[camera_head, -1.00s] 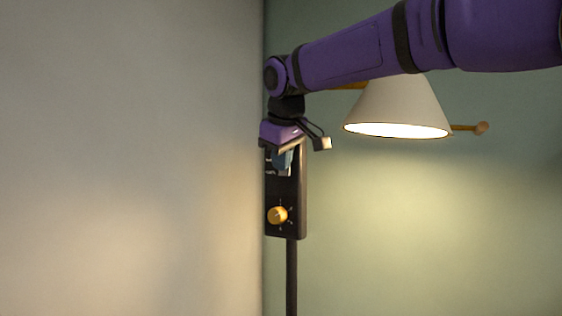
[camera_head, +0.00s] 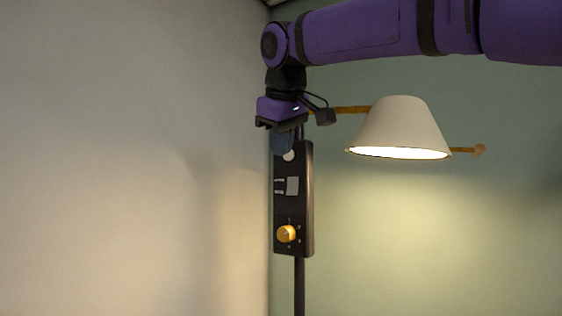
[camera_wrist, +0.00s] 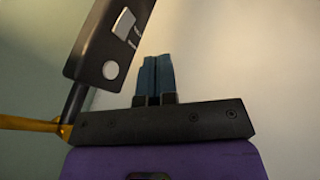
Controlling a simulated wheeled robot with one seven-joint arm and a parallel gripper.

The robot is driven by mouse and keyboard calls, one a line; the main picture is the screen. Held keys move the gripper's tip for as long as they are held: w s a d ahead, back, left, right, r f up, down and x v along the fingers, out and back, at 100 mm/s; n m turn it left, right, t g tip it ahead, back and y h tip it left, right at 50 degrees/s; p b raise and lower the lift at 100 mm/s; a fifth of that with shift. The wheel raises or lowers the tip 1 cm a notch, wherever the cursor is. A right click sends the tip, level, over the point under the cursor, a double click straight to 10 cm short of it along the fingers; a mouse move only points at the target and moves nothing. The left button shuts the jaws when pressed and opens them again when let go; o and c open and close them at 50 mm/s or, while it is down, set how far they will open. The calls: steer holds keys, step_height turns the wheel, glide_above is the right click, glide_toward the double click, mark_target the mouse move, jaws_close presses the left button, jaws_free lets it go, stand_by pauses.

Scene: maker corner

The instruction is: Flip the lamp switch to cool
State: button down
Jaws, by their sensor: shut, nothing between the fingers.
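The dark control panel (camera_head: 305,215) hangs upright near the wall corner; its upper part also shows tilted in the wrist view (camera_wrist: 92,48). The pale rectangular lamp switch (camera_head: 292,186) sits at its middle beside small label marks, and shows in the wrist view (camera_wrist: 124,22). Which way it is tipped I cannot tell. The lamp (camera_head: 398,130) has a white shade and is lit with warm-looking light. My gripper (camera_head: 282,146) is at the panel's upper end, above the switch. Its blue fingers (camera_wrist: 156,76) are together and empty, apart from the switch.
A pale round button (camera_head: 289,155) sits above the switch, just below my fingers. A gold knob (camera_head: 287,234) sits below it. A wooden lamp arm (camera_head: 350,109) extends behind the shade. A plain wall (camera_head: 130,150) stands close on the left.

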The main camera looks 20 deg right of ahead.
mark_target(290, 186)
steer(key=shift+s+a+r, duration=0.1)
steer(key=shift+s+r, duration=0.25)
steer(key=shift+r, duration=0.1)
steer(key=shift+w+d+f, duration=0.1)
steer(key=shift+d+f, duration=0.05)
steer(key=shift+d, duration=0.1)
stand_by(0.6)
steer(key=x, duration=0.3)
steer(key=d+x, duration=0.1)
steer(key=x, duration=0.3)
steer(key=w+x, duration=0.1)
steer(key=x, duration=0.3)
steer(key=shift+w+d+r, duration=0.1)
steer(key=shift+d+r, duration=0.1)
steer(key=shift+d, duration=0.15)
steer(key=shift+w+d, duration=0.45)
steer(key=shift+d, duration=0.05)
